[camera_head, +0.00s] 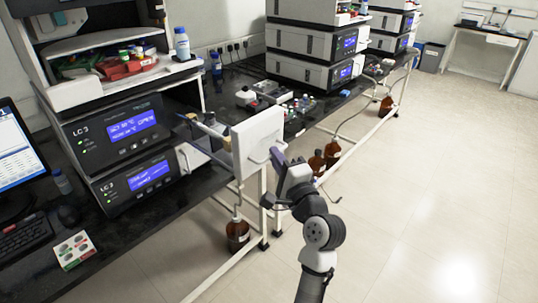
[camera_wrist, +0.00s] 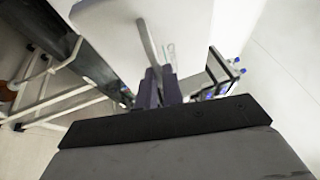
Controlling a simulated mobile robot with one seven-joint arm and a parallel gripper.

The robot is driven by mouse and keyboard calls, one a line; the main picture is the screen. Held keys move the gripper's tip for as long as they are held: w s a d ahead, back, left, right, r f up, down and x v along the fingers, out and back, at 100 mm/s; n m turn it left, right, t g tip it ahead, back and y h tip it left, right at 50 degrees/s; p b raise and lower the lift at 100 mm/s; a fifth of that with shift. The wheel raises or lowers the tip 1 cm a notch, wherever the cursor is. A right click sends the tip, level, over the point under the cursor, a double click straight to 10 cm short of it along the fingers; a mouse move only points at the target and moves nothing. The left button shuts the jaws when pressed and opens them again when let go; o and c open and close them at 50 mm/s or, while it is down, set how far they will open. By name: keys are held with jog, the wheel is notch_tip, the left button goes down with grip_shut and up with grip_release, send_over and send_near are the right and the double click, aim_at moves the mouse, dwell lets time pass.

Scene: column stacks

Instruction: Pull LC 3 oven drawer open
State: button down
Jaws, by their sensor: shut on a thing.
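The LC 3 stack (camera_head: 118,135) stands on the bench at left with lit blue displays. Its oven drawer's white front (camera_head: 258,142) stands well out to the right of the stack, with part of the drawer's inside (camera_head: 205,125) showing behind it. My gripper (camera_head: 277,158) is at the front's outer face, shut on the grey handle. In the wrist view, the gripper fingers (camera_wrist: 160,88) close around the handle (camera_wrist: 150,42), with the white drawer front (camera_wrist: 185,25) beyond. The exact finger contact is partly hidden.
Small vials and trays (camera_head: 285,98) lie on the black bench behind the drawer front. A brown bottle (camera_head: 237,232) hangs low below it, and two more brown bottles (camera_head: 325,155) are under the bench. The floor (camera_head: 430,190) to the right is clear.

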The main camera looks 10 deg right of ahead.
jog(key=shift+s+d, duration=0.1)
jog(key=shift+s, duration=0.05)
jog(key=c, duration=1.5)
grip_release()
jog(key=shift+c, duration=0.2)
jog(key=b+v, duration=0.4)
jog(key=v, duration=0.9)
jog(key=shift+s, duration=0.35)
jog(key=shift+d+f, duration=0.1)
jog(key=shift+d, duration=0.05)
